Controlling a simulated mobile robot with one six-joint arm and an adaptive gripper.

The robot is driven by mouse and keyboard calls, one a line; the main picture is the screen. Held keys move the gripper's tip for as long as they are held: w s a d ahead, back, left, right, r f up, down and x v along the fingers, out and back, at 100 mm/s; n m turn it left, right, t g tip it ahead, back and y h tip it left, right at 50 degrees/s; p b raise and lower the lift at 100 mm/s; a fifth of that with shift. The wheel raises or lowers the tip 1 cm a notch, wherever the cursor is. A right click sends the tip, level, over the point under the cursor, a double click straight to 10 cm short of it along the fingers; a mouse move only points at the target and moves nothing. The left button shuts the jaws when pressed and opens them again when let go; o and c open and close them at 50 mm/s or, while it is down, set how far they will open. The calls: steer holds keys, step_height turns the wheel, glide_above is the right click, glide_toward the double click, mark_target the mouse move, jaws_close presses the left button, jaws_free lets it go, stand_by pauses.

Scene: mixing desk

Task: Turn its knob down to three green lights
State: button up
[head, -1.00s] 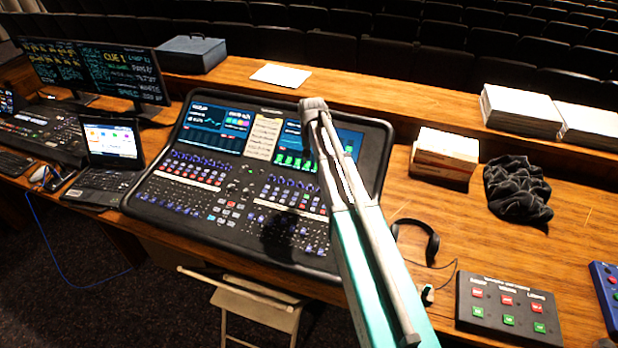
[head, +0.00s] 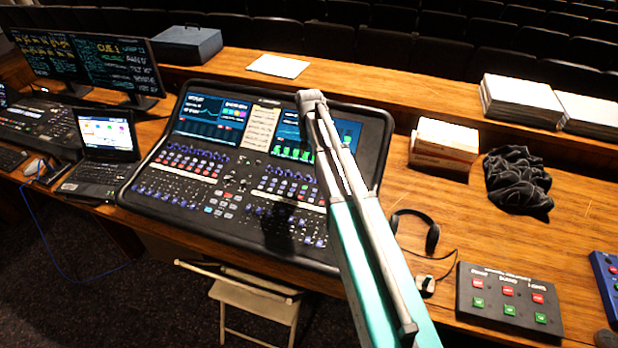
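The mixing desk (head: 230,213) stands at the middle left in the head view, tilted on the wooden table. It has screens along its top, rows of blue knobs (head: 293,173), and many small buttons and faders. Green blocks show on its right screen (head: 290,150). My arm crosses in front of the desk's right side and hides part of that screen and some controls. My gripper cannot be made out. A dark patch lies over the lower controls; I cannot tell whether it is a shadow. Which knob is meant, and its lights, are too small to tell.
A laptop (head: 102,137) and monitors (head: 95,62) stand left. To the right are headphones (head: 432,238), a white box (head: 443,145), dark crumpled cloth (head: 516,180) and a button panel (head: 510,300). A folding chair (head: 250,300) stands in front of the desk.

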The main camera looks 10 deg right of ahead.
mark_target(308, 176)
steer(key=shift+f+b, duration=5.8)
steer(key=shift+f, duration=0.3)
jaws_close()
